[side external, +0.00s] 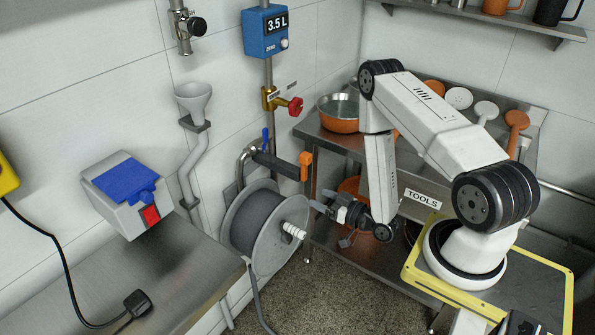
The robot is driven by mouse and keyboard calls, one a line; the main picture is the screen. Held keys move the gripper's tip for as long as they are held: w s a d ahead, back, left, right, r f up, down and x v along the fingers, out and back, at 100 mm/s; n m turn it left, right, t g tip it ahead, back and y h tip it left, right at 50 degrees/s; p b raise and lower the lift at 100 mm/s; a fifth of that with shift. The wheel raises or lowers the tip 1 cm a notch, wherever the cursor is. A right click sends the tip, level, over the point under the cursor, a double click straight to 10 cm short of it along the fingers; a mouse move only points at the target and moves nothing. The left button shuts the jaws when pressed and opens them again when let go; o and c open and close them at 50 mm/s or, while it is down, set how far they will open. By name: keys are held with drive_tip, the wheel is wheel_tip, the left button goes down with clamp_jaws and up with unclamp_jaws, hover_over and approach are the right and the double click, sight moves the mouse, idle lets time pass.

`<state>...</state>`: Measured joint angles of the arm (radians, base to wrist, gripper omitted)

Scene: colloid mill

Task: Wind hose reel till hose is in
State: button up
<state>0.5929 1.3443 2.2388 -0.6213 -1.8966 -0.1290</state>
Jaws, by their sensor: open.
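The hose reel (277,250) is on the wall in the middle of the side external view, with a pale round flange facing out. Dark grey hose (253,221) is wound on its drum. A length of grey hose (257,300) hangs from the reel down to the floor. A white ribbed crank handle (293,230) sticks out from the flange. My gripper (318,203) is open and empty, just right of the flange and above and right of the handle. It appears apart from the handle, but the exact gap is hard to tell.
A steel bench (175,285) stands at the left with a grey box with a blue lid (122,193). An orange-handled pipe fitting (305,164) is above the reel. A steel shelf unit (350,145) holding an orange pan (338,115) is behind my arm. The floor between is open.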

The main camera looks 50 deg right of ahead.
wheel_tip(320, 180, down, 15)
drive_tip(key=shift+s+a, duration=0.15)
idle(0.4)
drive_tip(key=shift+r, duration=0.1)
